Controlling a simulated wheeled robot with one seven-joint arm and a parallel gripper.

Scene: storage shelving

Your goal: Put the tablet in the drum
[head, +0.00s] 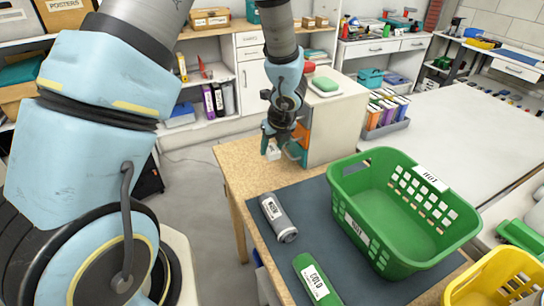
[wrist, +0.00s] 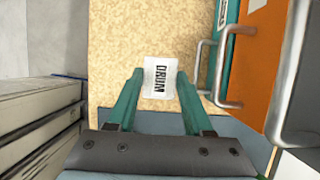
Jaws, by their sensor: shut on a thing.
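My gripper (wrist: 160,76) has its two teal fingers shut on a small white block (wrist: 155,64) printed DRUM. In the head view my gripper (head: 271,142) is at the far left part of the wooden table, and the white block (head: 273,153) shows at its tips. The block is over the bare tan tabletop (wrist: 115,40); I cannot tell whether it touches it. I cannot tell for sure whether this block is the tablet. I make out no other thing that is clearly a tablet or drum.
A cabinet (head: 338,120) with teal and orange drawers (wrist: 245,62) and metal handles stands close right of my gripper. On the dark mat lie a grey labelled cylinder (head: 280,222) and a green one (head: 312,272). A green basket (head: 385,252) marked HOT stands right of them.

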